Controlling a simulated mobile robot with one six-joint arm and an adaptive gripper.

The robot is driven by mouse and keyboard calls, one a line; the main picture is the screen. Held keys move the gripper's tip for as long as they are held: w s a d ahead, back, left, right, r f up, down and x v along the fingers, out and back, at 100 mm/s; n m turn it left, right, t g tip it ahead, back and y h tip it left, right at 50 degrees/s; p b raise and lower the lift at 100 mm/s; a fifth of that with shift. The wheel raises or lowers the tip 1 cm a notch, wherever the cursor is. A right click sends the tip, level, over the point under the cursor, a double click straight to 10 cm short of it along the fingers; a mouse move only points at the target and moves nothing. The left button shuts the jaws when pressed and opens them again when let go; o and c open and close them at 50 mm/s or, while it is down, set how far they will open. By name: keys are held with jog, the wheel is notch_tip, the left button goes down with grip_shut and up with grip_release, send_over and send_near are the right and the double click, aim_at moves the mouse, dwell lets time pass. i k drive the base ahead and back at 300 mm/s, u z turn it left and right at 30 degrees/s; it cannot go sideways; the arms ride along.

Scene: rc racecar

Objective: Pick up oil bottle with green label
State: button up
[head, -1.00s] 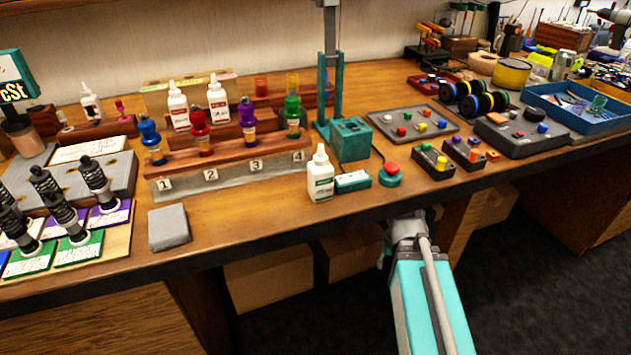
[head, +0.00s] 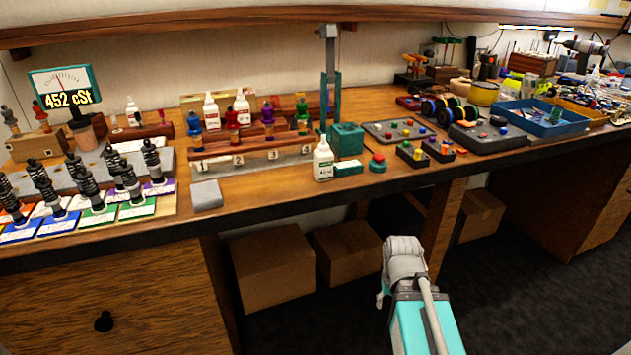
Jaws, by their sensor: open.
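A white oil bottle with a green label (head: 323,160) stands upright near the front edge of the workbench, right of the numbered rack. Its white nozzle points up. My gripper (head: 384,290) is at the end of my teal and grey arm, in front of the bench and below its top, lower right of the bottle. It is open and well apart from the bottle. The fingers are small and partly hidden behind the wrist.
A numbered rack (head: 255,164) with coloured shock parts stands left of the bottle. A teal press (head: 346,138) stands close behind it. The bench's front edge (head: 300,196) lies between gripper and bottle.

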aim_at(322, 156)
jog(key=z, duration=0.05)
jog(key=k, duration=1.95)
jog(key=u, duration=0.75)
jog(key=i, duration=1)
jog(key=z, duration=0.05)
